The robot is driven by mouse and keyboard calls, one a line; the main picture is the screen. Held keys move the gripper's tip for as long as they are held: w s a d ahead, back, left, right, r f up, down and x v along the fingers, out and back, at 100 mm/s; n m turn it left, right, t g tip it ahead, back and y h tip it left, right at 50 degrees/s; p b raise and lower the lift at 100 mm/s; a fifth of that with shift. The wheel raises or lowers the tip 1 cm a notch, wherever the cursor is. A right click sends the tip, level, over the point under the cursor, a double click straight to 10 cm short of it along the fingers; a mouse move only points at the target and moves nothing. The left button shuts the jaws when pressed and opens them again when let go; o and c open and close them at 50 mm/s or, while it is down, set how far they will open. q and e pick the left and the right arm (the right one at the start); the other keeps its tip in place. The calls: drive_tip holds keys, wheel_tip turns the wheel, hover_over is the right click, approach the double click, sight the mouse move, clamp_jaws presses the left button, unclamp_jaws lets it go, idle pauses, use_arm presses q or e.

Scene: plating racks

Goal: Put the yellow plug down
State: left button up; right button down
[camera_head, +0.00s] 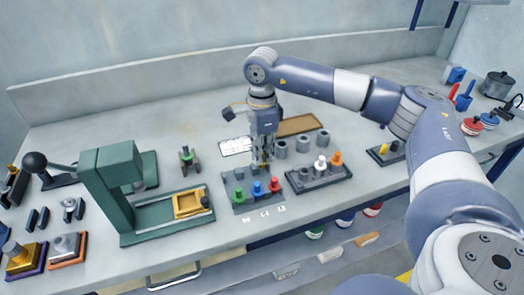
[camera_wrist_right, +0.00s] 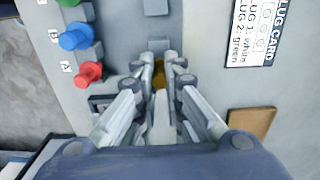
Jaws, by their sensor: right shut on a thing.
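The red plug (camera_wrist_right: 87,72) and blue plug (camera_wrist_right: 76,37) show to the left of the fingers in that view. I cannot tell whether the held plug touches anything below. My left gripper is not in view.
A second rack (camera_head: 320,182) with grey, white and orange plugs stands to the right. Grey cylinders (camera_head: 280,148) stand behind it, near a brown tray (camera_head: 297,125) and a white plug card (camera_head: 236,146). A green press (camera_head: 118,190) stands left.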

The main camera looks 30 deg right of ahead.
drive_tip(key=shift+f+b, duration=0.35)
drive_tip(key=shift+f, duration=0.1)
drive_tip(key=c, duration=1.7)
unclamp_jaws()
drive_tip(key=shift+r, duration=0.1)
drive_tip(key=shift+r+p, duration=0.4)
drive_tip(key=shift+r, duration=0.35)
wheel_tip(320, 180, up, 11)
drive_tip(key=shift+r+b, duration=0.2)
drive_tip(key=shift+b, duration=0.5)
